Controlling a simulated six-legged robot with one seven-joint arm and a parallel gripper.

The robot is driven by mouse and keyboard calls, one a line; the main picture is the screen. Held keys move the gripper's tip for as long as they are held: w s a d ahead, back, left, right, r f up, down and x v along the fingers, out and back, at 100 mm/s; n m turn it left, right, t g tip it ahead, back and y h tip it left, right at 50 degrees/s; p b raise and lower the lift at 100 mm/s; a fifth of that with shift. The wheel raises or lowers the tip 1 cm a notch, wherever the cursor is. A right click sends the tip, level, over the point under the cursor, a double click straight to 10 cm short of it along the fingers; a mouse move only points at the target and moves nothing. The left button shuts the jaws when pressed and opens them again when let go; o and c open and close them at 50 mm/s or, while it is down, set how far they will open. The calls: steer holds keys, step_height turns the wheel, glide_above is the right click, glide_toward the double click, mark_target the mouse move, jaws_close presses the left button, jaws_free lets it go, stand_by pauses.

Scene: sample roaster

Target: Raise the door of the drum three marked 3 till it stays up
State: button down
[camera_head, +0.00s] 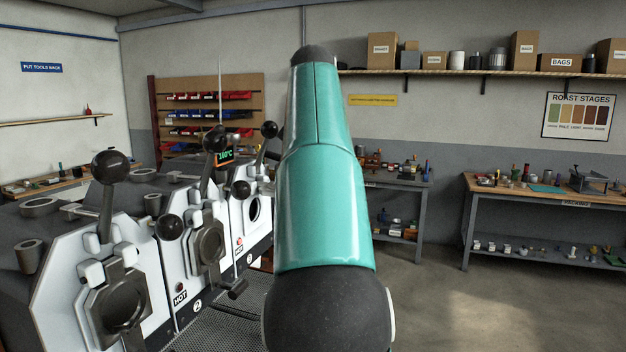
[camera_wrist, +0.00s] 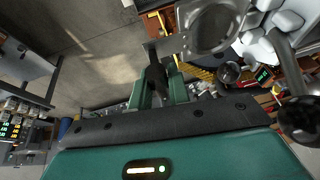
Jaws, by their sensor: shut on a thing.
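Drum three (camera_head: 246,215) is the far white-fronted unit, with a small round plate marked 3 (camera_head: 249,258) below it. My gripper is hidden behind my arm in the head view.
Drum two (camera_head: 205,240) and the nearest drum (camera_head: 122,300) stand left, with black-knobbed levers (camera_head: 110,168) and HOT labels. A lever knob (camera_wrist: 300,120) is close at the right of the wrist view. Benches stand behind; the floor at right is clear.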

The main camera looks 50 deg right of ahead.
steer(key=shift+w+a+r, duration=0.15)
steer(key=shift+w+r, duration=0.25)
steer(key=shift+r, duration=0.2)
steer(key=c, duration=1.3)
jaws_free()
steer(key=shift+w, duration=0.1)
steer(key=shift+s+v, duration=0.2)
steer(key=shift+v, duration=2.45)
steer(key=s+a, duration=0.2)
steer(key=a, duration=0.1)
steer(key=s+a, duration=0.2)
steer(key=a, duration=0.1)
steer(key=s+a, duration=0.3)
steer(key=shift+a+f, duration=0.1)
steer(key=shift+a, duration=0.2)
